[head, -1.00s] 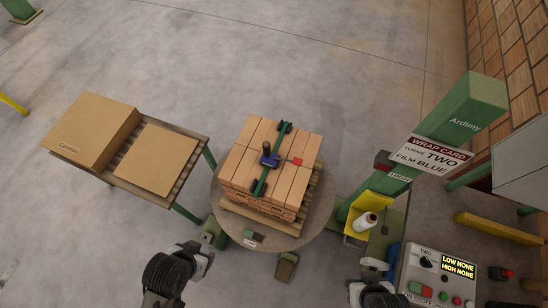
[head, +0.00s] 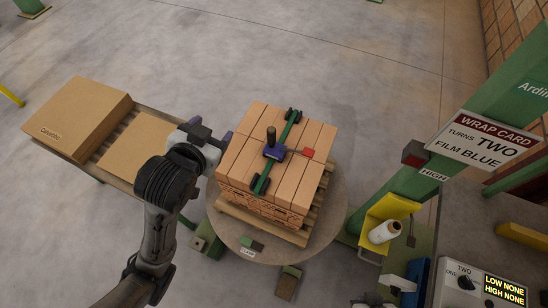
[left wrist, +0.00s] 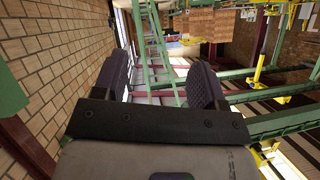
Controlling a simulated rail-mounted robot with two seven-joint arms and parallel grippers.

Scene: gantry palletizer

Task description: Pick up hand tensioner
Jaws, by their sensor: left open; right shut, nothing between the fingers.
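The hand tensioner (head: 273,151) is a blue-purple body with a dark upright handle. It sits on the green strap (head: 290,129) over the top of the stacked tan cartons (head: 246,154). My left gripper (head: 208,133) is open and empty at the left side of the stack, apart from the tensioner. Its two dark fingers also show in the left wrist view (left wrist: 160,82), with nothing between them; the tensioner is not visible there.
The cartons stand on a wooden pallet (head: 262,226) on a round turntable (head: 226,219). A red tag (head: 308,153) lies right of the tensioner. A rack with flat cardboard (head: 142,150) is at left. A green post (head: 440,165) and a yellow film holder (head: 371,226) stand at right.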

